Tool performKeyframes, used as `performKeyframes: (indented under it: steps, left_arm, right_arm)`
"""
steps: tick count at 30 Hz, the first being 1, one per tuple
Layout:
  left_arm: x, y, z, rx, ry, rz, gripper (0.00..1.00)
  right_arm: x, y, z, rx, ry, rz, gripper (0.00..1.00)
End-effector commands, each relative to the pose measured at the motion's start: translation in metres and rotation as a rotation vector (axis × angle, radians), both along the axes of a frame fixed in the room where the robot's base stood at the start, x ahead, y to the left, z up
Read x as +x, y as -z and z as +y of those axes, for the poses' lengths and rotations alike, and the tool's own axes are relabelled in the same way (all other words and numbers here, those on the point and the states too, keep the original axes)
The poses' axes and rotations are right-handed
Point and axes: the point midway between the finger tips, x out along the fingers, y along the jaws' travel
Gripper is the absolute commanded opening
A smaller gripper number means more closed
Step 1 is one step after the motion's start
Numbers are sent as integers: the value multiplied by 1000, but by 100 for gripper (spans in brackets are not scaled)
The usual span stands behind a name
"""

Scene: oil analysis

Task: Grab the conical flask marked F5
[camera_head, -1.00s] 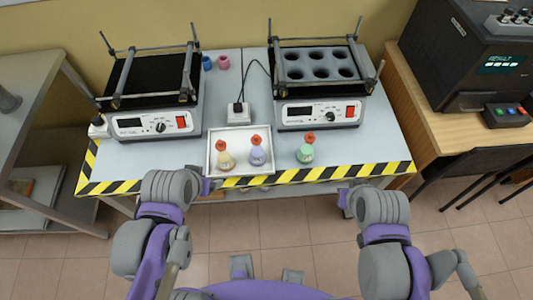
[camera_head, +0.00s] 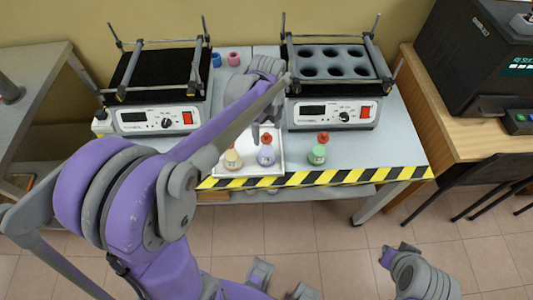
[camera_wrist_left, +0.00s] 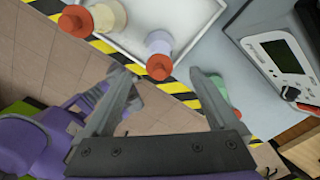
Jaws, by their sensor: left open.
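Three conical flasks with red-orange stoppers stand upright: a yellow one (camera_head: 232,160) and a blue-violet one (camera_head: 266,156) in a white tray (camera_head: 276,138), and a green one (camera_head: 318,154) on the table right of the tray. Their labels are too small to read, so I cannot tell which is F5. My left gripper (camera_head: 265,131) is open and empty, above the tray near the blue-violet flask. In the left wrist view, the blue-violet flask (camera_wrist_left: 158,44) shows beyond and between the fingers. The green flask (camera_wrist_left: 232,97) is partly hidden by the right finger.
Two shaker devices stand behind: the left one (camera_head: 155,120) with a black platform, the right one (camera_head: 335,112) with round holes. A yellow-black strip (camera_head: 350,177) marks the table's front edge. A dark machine (camera_head: 480,60) is at right. Bare table lies right of the green flask.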

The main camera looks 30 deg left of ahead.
Motion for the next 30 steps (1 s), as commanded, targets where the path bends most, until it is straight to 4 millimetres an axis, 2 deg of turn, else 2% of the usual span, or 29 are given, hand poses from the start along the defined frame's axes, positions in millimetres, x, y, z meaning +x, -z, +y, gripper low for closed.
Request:
performKeyframes:
  steps: [3,11,18,22,28,30]
  left_arm:
    - [0,20,0,0,-1,0,93]
    - [0,41,0,1,-3,-1,93]
    - [0,77,1,1,-3,-1,93]
    - [-1,84,1,1,-3,-1,93]
    - [-1,84,1,1,-3,-1,93]
    - [-1,84,1,0,-3,-2,80]
  right_arm:
    - [-1,3,0,0,0,1,0]
    - [-1,4,0,0,0,2,0]
    - [-1,5,0,0,0,3,0]
    - [-2,6,0,0,0,3,0]
    - [-2,6,0,0,0,3,0]
    - [-1,6,0,0,0,3,0]
